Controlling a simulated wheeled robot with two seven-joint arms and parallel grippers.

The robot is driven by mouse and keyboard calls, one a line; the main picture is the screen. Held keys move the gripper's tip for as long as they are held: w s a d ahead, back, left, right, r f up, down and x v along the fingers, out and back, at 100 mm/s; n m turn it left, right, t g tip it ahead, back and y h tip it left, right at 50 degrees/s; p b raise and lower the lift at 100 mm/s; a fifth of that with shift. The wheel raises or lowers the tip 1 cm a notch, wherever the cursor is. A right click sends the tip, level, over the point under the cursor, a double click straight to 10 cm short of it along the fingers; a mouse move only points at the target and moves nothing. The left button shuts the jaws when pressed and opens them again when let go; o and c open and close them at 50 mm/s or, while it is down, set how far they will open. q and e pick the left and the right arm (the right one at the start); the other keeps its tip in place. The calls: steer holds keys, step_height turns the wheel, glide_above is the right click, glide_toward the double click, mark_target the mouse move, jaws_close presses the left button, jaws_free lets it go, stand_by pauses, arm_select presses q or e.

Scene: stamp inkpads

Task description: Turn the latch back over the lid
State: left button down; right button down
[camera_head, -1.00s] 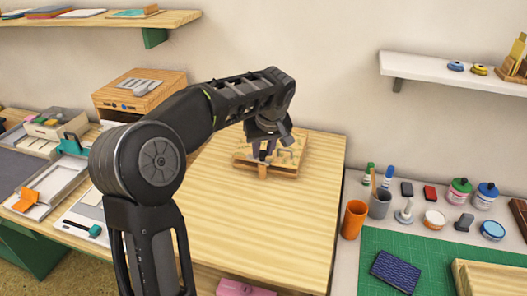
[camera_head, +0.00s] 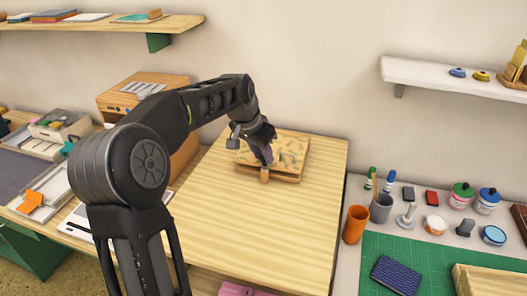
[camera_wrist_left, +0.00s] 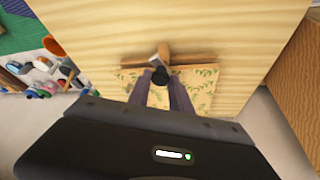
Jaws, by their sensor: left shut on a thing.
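A shallow wooden box (camera_head: 287,178) stands toward the back of the pale wooden worktop, its lid (camera_head: 292,150) down and printed with a leaf pattern. The lid also shows in the left wrist view (camera_wrist_left: 203,82). A small wooden latch (camera_head: 264,176) is at the box's front edge; in the left wrist view the latch (camera_wrist_left: 164,49) sticks out past that edge. My left gripper (camera_head: 264,162) reaches down over the front of the lid, with its purple fingers (camera_wrist_left: 161,80) shut on the latch. The fingers and a dark round part hide the exact contact. My right gripper is out of view.
A wooden cabinet (camera_head: 150,85) stands to the left behind my arm. An orange cup (camera_head: 355,224), a grey cup (camera_head: 381,208) and ink pots (camera_head: 487,200) stand at right, by a green cutting mat (camera_head: 430,262). The worktop (camera_head: 260,225) before the box is clear.

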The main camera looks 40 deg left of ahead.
arm_select(q)
steer(key=m+h, duration=0.1)
steer(key=m, duration=0.1)
steer(key=m+p, duration=0.1)
steer(key=m, duration=0.1)
steer(key=shift+w+a+m+h, duration=0.1)
steer(key=shift+a+m+h, duration=0.1)
steer(key=shift+m+h, duration=0.2)
steer(key=shift+g, duration=0.3)
steer(key=c, duration=1.2)
jaws_free()
steer(key=shift+o, duration=0.2)
steer(key=v, duration=0.7)
steer(key=shift+r, duration=0.35)
